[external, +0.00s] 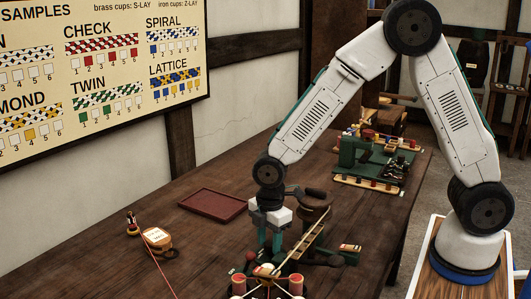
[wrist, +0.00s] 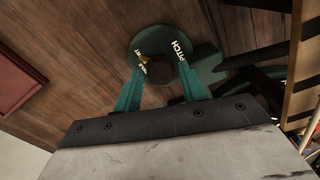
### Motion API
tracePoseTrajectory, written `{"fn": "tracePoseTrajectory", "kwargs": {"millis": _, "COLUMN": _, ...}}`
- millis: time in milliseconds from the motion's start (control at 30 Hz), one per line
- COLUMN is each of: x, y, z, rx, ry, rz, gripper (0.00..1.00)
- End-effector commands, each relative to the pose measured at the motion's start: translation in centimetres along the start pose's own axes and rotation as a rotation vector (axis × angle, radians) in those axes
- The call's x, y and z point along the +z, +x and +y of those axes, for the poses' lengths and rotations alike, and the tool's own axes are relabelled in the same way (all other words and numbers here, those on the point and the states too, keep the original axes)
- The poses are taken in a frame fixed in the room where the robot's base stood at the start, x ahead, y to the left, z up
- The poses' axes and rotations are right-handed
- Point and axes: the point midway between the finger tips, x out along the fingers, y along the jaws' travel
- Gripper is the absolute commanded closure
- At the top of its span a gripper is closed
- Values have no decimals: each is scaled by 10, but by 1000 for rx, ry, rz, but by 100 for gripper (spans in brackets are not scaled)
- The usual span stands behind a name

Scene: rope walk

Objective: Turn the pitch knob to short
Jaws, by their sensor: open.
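The pitch dial (wrist: 135,50) is a round green plate with pale "PITCH" lettering on its right side, in the wrist view. The dark brown pitch knob (wrist: 156,70) sits at its middle. A small yellow mark shows by the knob's left edge, beside partly covered lettering I cannot fully read. My gripper (wrist: 160,76) is open, its teal fingers on either side of the knob; I cannot tell whether they touch it. In the external view my gripper (external: 270,243) points down over the rope machine (external: 325,248), and the knob is hidden there.
A dark red tray (external: 213,204) lies left of my gripper. A tagged wooden block (external: 157,238) and a small spool (external: 132,222) with red cord stand at front left. Wooden bars and cups crowd the machine's right side. A green machine (external: 365,155) stands farther back.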

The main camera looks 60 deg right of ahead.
Motion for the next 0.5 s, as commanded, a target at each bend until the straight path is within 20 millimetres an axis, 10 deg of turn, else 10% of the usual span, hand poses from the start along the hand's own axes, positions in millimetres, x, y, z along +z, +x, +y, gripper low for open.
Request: {"fn": "tracePoseTrajectory", "kwargs": {"millis": 500, "x": 3, "y": -6, "z": -1, "rx": -8, "ry": -632, "rz": 4, "gripper": 48}}
